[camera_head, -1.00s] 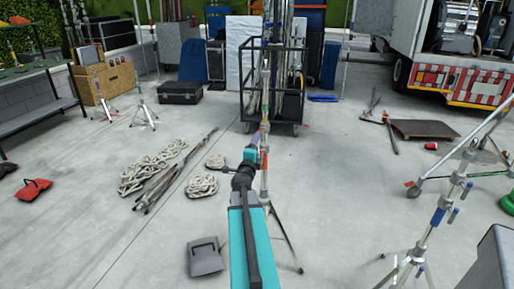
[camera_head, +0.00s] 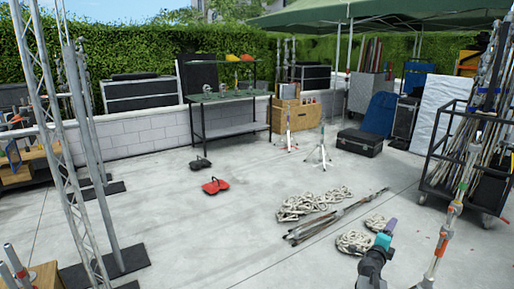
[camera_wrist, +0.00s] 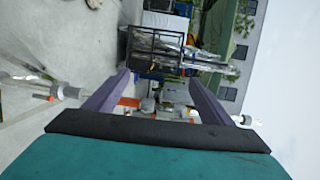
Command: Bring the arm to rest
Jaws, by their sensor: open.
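My gripper (camera_head: 388,232) is at the lower right of the head view, with a teal body and a purple finger. My dark wrist link is below it. In the wrist view, its two purple fingers (camera_wrist: 157,92) are spread apart with nothing clasped between them. Blurred orange, white and grey parts show beyond the gap; I cannot tell how near they are. In the head view, a metal stand with orange fittings (camera_head: 441,243) rises just right of the gripper, and the two look apart.
A wheeled cart of poles (camera_head: 452,178) stands at the right. Coiled ropes (camera_head: 308,204) and metal rods (camera_head: 335,218) lie on the floor left of the gripper. Red sandbag (camera_head: 215,186) and black case (camera_head: 359,142) are farther off. Truss uprights (camera_head: 68,150) stand at left. The middle-left floor is clear.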

